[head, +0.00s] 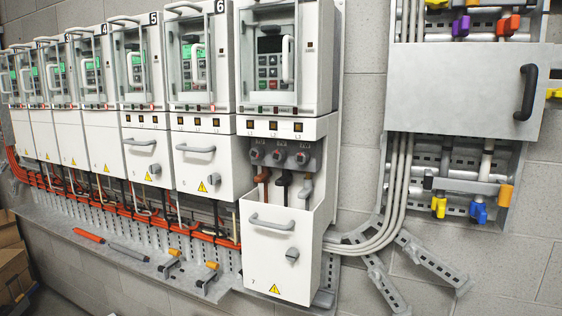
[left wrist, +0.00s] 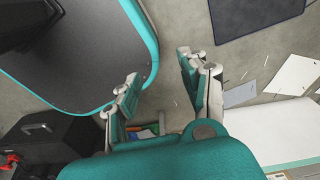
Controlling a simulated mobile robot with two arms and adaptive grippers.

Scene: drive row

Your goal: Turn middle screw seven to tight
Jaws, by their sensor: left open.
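Drive unit seven (head: 281,60) is the rightmost of the row. Its lower cover (head: 268,262), marked 7, is lowered with a grey handle, leaving the terminal space above it exposed. Three grey terminals sit there side by side. The middle screw (head: 279,155) is between the left terminal (head: 257,153) and the right terminal (head: 302,158). Brown, black and grey cables run down below them. How tight the screw is cannot be told. My left gripper (left wrist: 156,93) shows in the left wrist view, open and empty above the floor, away from the drives. My right gripper is not in view.
An orange-handled tool (head: 88,235) and a grey tool (head: 128,252) lie on the ledge below the drives. Orange cables (head: 120,215) run above it. A grey panel (head: 460,90) with a black handle is at right. Papers (left wrist: 292,74) lie on the floor.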

